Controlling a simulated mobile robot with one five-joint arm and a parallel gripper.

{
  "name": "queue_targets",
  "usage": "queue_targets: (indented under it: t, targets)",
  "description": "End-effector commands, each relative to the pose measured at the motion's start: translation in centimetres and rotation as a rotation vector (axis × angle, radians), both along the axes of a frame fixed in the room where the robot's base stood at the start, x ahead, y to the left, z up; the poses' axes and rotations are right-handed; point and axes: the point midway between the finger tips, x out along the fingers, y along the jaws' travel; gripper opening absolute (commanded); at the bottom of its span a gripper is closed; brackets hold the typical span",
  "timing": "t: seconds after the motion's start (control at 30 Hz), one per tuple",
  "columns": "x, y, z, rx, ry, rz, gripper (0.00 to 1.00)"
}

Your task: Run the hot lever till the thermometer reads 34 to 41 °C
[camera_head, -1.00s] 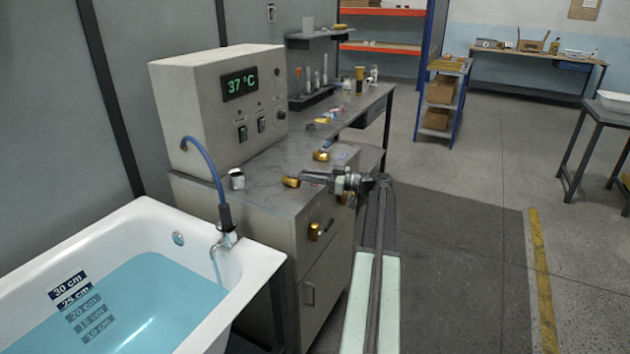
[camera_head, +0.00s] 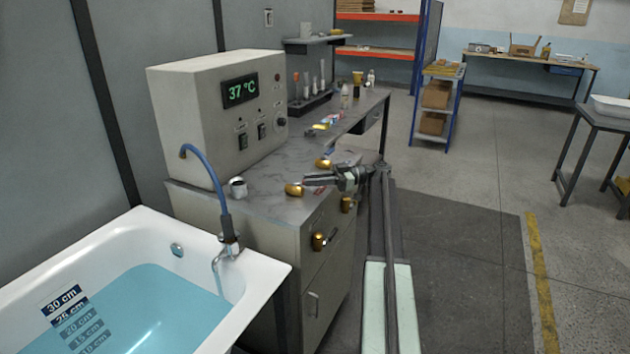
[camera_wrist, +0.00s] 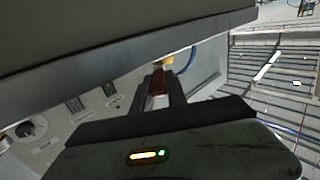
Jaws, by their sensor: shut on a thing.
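The thermometer display (camera_head: 240,91) on the beige box reads 37 °C. A thin stream of water (camera_head: 218,283) runs from the spout (camera_head: 228,240) into the white tub (camera_head: 268,272). The blue water (camera_head: 150,310) stands near the 25 cm mark. My gripper (camera_head: 316,184) is at the front edge of the cabinet top, beside a gold knob (camera_head: 293,190). In the wrist view my gripper (camera_wrist: 157,85) is shut on a dark red piece, which looks like the hot lever, with a bit of gold just beyond. The fingers hide most of it.
Other gold knobs are on the cabinet top (camera_head: 323,164) and front (camera_head: 319,241). A small white cup-like object (camera_head: 238,187) stands near the blue hose (camera_head: 208,172). Bottles and tubes stand farther back on the bench (camera_head: 375,97).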

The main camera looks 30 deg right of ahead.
Motion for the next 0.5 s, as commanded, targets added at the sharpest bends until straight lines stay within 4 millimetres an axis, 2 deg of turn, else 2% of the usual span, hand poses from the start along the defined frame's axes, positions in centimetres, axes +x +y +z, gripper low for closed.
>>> queue_targets:
  t: [0.03, 0.23, 0.27, 0.33, 0.5]
  targets:
    - [0.1, -0.4, 0.0, 0.001, 0.000, -0.008, 0.00]
    - [0.5, 0.3, 0.0, 0.001, -0.002, -0.002, 0.00]
    - [0.6, 0.3, 0.0, 0.001, -0.002, -0.001, 0.21]
    - [0.7, 0.5, 0.0, 0.001, -0.002, 0.002, 0.40]
    - [0.8, 0.9, 0.0, 0.001, -0.001, 0.008, 0.40]
